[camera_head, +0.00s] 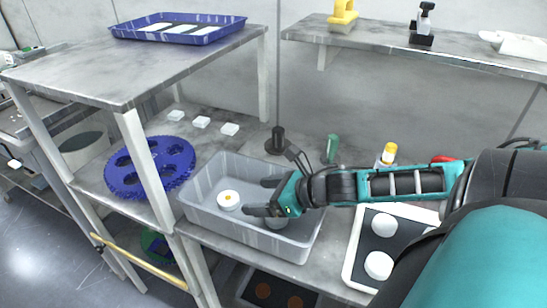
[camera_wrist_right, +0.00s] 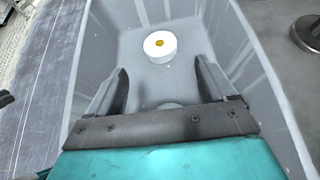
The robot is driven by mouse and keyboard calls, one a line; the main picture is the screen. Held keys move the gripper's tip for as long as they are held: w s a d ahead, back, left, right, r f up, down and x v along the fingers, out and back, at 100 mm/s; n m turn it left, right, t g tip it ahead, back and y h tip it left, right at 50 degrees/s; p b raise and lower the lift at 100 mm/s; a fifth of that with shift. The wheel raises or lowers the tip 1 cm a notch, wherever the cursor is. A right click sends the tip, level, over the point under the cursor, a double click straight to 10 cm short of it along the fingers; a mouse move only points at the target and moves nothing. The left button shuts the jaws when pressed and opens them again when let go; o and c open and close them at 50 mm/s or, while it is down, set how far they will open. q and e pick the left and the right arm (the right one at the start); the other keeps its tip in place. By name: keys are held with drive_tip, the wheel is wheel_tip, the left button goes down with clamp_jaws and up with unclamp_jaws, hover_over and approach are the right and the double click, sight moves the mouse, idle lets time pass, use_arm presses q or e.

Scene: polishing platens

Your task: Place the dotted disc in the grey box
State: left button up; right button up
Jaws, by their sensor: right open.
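The dotted disc, white with a yellow-orange dot (camera_head: 229,200), lies flat on the floor of the grey box (camera_head: 196,213). It also shows in the right wrist view (camera_wrist_right: 160,46), ahead of the fingertips and apart from them. My right gripper (camera_head: 263,197) is over the box, to the right of the disc. Its two fingers are spread, with nothing held between them in the right wrist view (camera_wrist_right: 161,72). Another pale round thing (camera_head: 277,222) shows partly under the gripper, mostly hidden. My left gripper is not in view.
A blue toothed ring (camera_head: 150,188) lies left of the box. Several white blocks (camera_head: 201,122) sit behind it. A dark stand (camera_head: 277,138) and a green item (camera_head: 332,148) are behind the box. A tray with white discs (camera_head: 383,225) is at right.

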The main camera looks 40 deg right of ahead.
drive_tip(key=shift+p+v, duration=0.6)
drive_tip(key=shift+v, duration=0.9)
